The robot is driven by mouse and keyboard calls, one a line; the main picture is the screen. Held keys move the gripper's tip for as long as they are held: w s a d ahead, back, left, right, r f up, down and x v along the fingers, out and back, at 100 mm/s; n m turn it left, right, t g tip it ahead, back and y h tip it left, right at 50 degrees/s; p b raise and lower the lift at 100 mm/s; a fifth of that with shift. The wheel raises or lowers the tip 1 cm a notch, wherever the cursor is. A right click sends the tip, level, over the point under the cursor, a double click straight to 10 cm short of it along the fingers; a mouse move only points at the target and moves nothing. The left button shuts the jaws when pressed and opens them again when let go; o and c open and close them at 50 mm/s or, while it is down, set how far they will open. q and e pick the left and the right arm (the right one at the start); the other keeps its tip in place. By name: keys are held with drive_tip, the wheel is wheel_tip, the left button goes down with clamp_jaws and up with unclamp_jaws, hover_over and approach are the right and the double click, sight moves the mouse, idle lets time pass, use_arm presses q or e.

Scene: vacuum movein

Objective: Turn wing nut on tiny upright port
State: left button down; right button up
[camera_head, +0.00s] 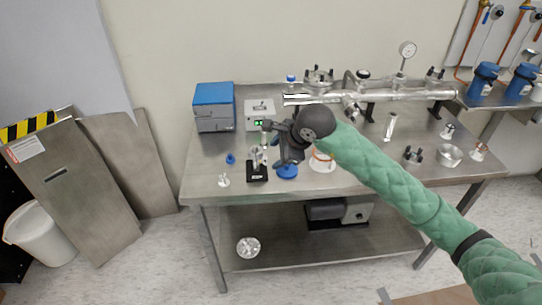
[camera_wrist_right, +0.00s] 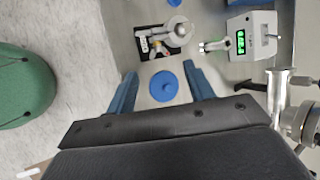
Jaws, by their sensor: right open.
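The tiny upright port (camera_head: 257,169) is a small silver fitting on a black base near the front left of the table. It also shows at the top of the right wrist view (camera_wrist_right: 172,36), with a round silver clamp on it; I cannot clearly make out its wing nut. My right gripper (camera_head: 273,146) is open and empty, above the table just right of the port. In the right wrist view, its blue fingers stand apart, with a blue disc (camera_wrist_right: 163,86) on the table below between them. The port lies beyond the fingertips. My left gripper is not in view.
A box with a green display (camera_wrist_right: 252,36) and a blue-topped box (camera_head: 214,108) stand behind the port. A long silver tube assembly (camera_head: 410,95) spans the back. A small blue piece (camera_head: 230,158) and a silver fitting (camera_head: 224,181) lie left. The table's front left corner is clear.

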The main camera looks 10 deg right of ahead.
sight(264, 161)
drive_tip(key=shift+p+x, duration=0.4)
drive_tip(key=shift+x, duration=1.75)
drive_tip(key=c, duration=1)
